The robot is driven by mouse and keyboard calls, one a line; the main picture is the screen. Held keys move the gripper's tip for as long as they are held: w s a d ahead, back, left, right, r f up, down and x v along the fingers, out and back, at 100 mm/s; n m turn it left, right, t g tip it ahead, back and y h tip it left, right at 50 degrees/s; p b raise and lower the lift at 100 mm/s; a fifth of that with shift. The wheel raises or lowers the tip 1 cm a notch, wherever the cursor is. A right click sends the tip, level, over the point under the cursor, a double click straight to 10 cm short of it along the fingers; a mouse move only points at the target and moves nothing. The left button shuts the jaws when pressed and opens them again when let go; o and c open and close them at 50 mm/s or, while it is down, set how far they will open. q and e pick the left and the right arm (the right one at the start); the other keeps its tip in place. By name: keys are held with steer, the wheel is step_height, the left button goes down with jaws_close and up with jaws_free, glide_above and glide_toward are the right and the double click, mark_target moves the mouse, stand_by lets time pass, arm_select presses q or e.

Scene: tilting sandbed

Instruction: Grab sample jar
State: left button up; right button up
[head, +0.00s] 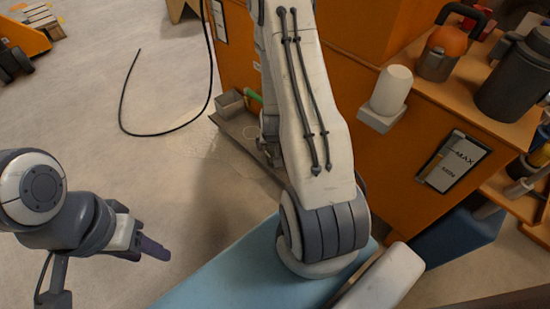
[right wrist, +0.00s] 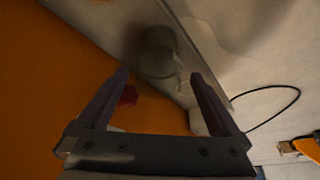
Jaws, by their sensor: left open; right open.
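In the right wrist view, a dim, greyish, jar-like object (right wrist: 159,50) stands against a grey tray or ledge, just beyond the fingertips. It looks blurred, and I cannot tell for sure that it is the sample jar. My right gripper (right wrist: 160,77) is open and empty, with its two dark fingers on either side of the line to that object. In the head view my right arm hides most of this area. My left gripper (head: 152,247) is over the floor at the lower left, apart from everything; its fingers overlap in this view.
An orange cabinet (head: 385,185) stands behind my right arm. On and beside it are a white cylinder (head: 391,88), an orange-and-grey canister (head: 440,52) and a dark canister (head: 512,80). A grey box (head: 230,103) sits at the low tray (head: 236,124). A black cable (head: 122,105) lies on clear floor.

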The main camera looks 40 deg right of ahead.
steer(key=b+x, duration=0.1)
steer(key=x, duration=0.2)
steer(key=shift+f, duration=0.2)
steer(key=b+x, duration=0.4)
steer(key=x, duration=0.1)
steer(key=shift+d+b, duration=0.15)
steer(key=shift+b, duration=0.25)
steer(key=shift+r, duration=0.15)
steer(key=c, duration=1.3)
